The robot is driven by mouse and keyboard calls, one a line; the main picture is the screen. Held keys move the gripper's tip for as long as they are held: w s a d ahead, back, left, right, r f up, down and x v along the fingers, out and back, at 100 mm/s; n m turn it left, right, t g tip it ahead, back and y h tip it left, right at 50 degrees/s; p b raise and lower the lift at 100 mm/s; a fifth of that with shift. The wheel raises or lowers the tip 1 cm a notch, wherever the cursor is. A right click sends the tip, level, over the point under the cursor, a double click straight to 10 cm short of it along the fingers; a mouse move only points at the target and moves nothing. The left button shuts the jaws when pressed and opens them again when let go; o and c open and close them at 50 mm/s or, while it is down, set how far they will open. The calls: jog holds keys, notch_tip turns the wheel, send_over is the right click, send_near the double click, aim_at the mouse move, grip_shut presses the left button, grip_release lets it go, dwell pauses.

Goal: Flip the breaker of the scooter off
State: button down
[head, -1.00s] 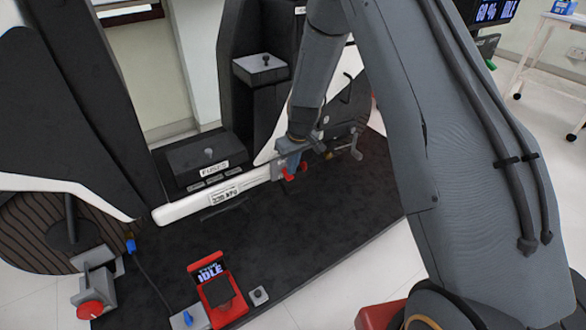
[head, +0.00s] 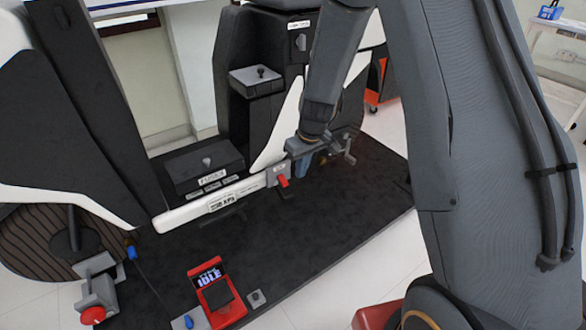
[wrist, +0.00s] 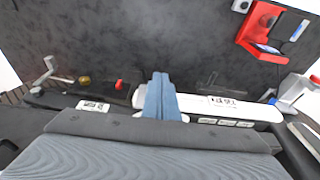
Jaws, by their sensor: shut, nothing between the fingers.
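The scooter's white side rail (head: 190,212) carries a grey plate (head: 277,175) with a red lever (head: 283,181) that looks like the breaker; it points downward. My gripper (head: 304,166) is just right of this lever in the head view, with its blue-grey fingers low against the scooter's side. In the wrist view the fingers (wrist: 160,92) are together and empty, in front of the white rail (wrist: 262,109). A small red part (wrist: 119,86) shows left of them; I cannot tell whether it is the same lever. Contact is unclear.
A fuse box (head: 203,164) sits left of the lever. A red stand with an IDLE display (head: 209,279) is on the dark mat (head: 300,240) in front. A red knob on a grey block (head: 93,313) is at lower left. The mat between is clear.

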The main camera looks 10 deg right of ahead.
jog(key=shift+s+d+r, duration=0.35)
jog(key=shift+s+r, duration=0.25)
jog(key=shift+s, duration=0.25)
jog(key=s+a+r+g, duration=0.1)
jog(key=s+a+r, duration=0.2)
jog(key=s+r, duration=0.4)
jog(key=s+a+r, duration=0.3)
jog(key=s+r, duration=0.4)
jog(key=r, duration=0.1)
jog(key=s+r+m+g+p, duration=0.1)
jog(key=s+r, duration=0.3)
jog(key=s, duration=0.4)
jog(key=s+r+m, duration=0.1)
jog(key=s+r, duration=0.2)
jog(key=s, duration=0.6)
jog(key=d+r+m+h+p, duration=0.1)
jog(key=d+r+m+p, duration=0.2)
jog(key=d+r+p, duration=0.5)
jog(key=d+p, duration=0.1)
jog(key=p, duration=0.7)
jog(key=shift+w+r, duration=0.25)
jog(key=shift+r, duration=0.05)
jog(key=shift+d, duration=0.1)
